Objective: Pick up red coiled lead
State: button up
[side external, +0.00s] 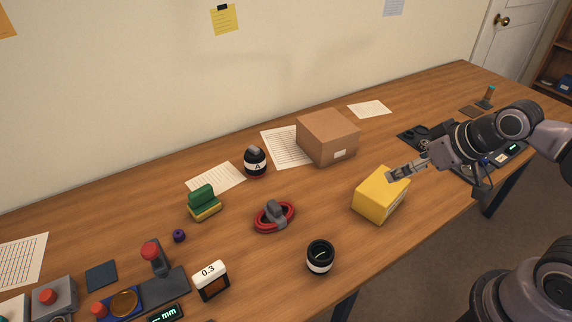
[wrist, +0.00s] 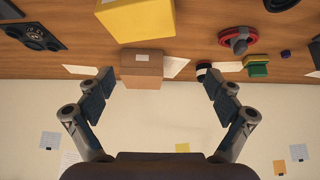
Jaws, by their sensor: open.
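The red coiled lead (side external: 290,222) lies on the wooden table near the middle in the side view, a ring-shaped red coil with a grey piece standing in it. In the wrist view the red coiled lead (wrist: 224,36) is at the upper right, beyond my right-hand finger. My gripper (side external: 393,176) is above the yellow box at the right, well apart from the lead. In the wrist view my gripper (wrist: 159,88) has its two fingers spread wide with nothing held between them.
The yellow box (side external: 372,204) stands below my gripper, with a cardboard box (side external: 330,140) behind it. A black lens (side external: 320,256) stands in front of the lead, a black jar (side external: 255,162) behind it. Green and yellow blocks (side external: 204,207) sit to its left. Table between lead and yellow box is clear.

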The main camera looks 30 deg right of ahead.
jog(key=n+g, duration=0.7)
jog(key=n, duration=1.2)
send_over(274, 204)
notch_tip(274, 204, down, 6)
jog(key=shift+s+d+f, duration=0.1)
jog(key=shift+a+f, duration=0.3)
jog(key=shift+f, duration=0.25)
jog(key=shift+d+f, duration=0.2)
jog(key=shift+f, duration=4.9)
jog(key=c, duration=1.3)
